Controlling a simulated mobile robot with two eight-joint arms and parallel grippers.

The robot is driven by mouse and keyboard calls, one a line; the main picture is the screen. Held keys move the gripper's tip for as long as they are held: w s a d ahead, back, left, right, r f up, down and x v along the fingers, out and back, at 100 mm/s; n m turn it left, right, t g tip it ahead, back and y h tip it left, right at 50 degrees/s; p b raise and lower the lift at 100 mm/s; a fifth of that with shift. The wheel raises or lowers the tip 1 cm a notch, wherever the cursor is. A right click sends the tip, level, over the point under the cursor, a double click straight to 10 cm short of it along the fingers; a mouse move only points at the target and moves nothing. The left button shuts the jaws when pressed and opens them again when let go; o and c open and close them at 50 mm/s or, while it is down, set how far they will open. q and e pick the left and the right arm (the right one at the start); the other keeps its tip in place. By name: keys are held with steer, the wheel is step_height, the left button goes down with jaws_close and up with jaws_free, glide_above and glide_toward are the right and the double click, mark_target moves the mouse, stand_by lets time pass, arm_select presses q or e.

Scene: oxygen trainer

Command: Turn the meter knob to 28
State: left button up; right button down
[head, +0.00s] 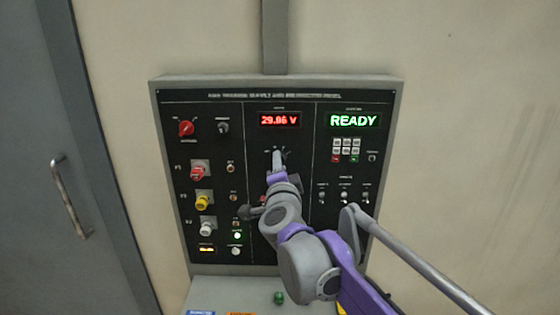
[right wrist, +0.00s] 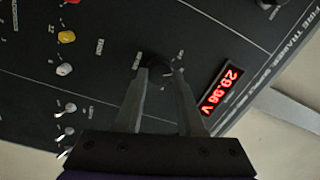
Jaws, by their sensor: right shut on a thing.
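The meter knob (right wrist: 157,66) is a small dark knob on the black panel, below the red meter display (head: 279,120). The display reads a little over 29 V; its decimals are hard to make out. It also shows tilted in the right wrist view (right wrist: 222,90). My right gripper (head: 277,156) reaches the knob from below and hides most of it in the head view. In the right wrist view its two fingers (right wrist: 161,75) are on either side of the knob, shut on it. My left gripper is not in view.
The panel (head: 300,97) also carries a green READY display (head: 353,121), a keypad (head: 346,149), a red knob (head: 186,128) and red, yellow and white knobs at left. A grey ledge (head: 235,291) with a green button (head: 279,298) lies below. A door handle (head: 70,199) is far left.

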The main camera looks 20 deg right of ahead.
steer(key=shift+m+p, duration=0.3)
steer(key=shift+m, duration=0.5)
steer(key=c, duration=0.5)
jaws_free()
steer(key=b+v, duration=0.1)
steer(key=v, duration=1)
steer(key=shift+w, duration=0.1)
